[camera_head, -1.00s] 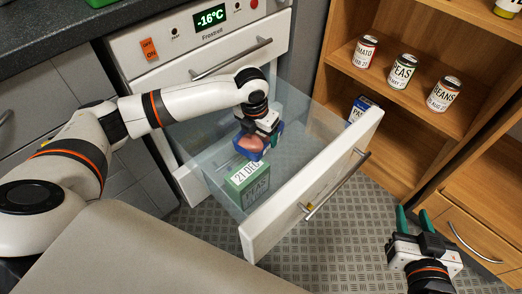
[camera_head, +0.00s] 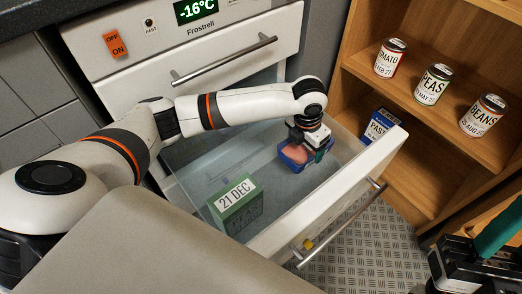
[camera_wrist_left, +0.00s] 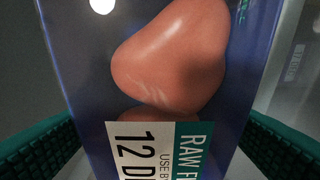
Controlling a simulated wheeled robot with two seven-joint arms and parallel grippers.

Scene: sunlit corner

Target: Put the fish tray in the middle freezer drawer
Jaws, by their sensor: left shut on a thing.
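The fish tray (camera_head: 291,158) is blue with pink fish in it. It is inside the open white freezer drawer (camera_head: 345,190), toward its right part. My left gripper (camera_head: 307,147) reaches down into the drawer and is shut on the tray. In the left wrist view the tray (camera_wrist_left: 85,95) fills the middle between the green fingers, with a label reading "RAW F" and "12 D". I cannot tell whether the tray touches the drawer floor. My right gripper (camera_head: 492,240) is at the lower right edge, partly cut off, with one green finger clear.
A green box (camera_head: 236,204) marked "21 DEC" stands in the drawer's left part. A closed drawer with a handle (camera_head: 224,60) is above. A wooden shelf (camera_head: 410,95) with several cans and a blue pasta box (camera_head: 379,125) stands at right. Drawer floor between box and tray is clear.

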